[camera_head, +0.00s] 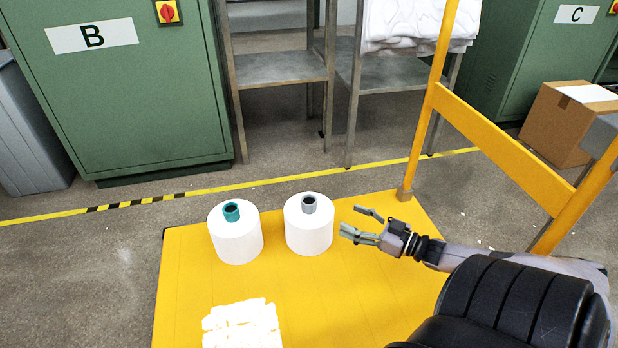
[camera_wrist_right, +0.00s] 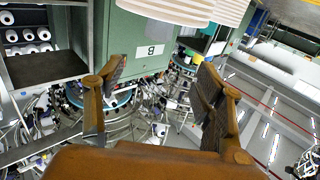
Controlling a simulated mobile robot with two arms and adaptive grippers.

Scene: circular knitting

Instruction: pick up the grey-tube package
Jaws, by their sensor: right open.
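The grey-tube package (camera_head: 309,232) is a white yarn cone with a grey tube at its top. It stands upright on the yellow platform (camera_head: 380,300) in the head view. My right gripper (camera_head: 364,222) is open and empty just to its right, apart from it, with its fingers pointing left. In the right wrist view the open fingers (camera_wrist_right: 161,75) have nothing between them. Two white forms, likely the packages, are cut off by the top edge there, and their tubes are hidden. My left gripper is not in view.
A teal-tube package (camera_head: 236,241) stands close to the left of the grey-tube one. A yellow frame rail (camera_head: 500,145) rises behind my right arm. A cardboard box (camera_head: 552,125) is at the right. The platform's front is clear apart from a white patch.

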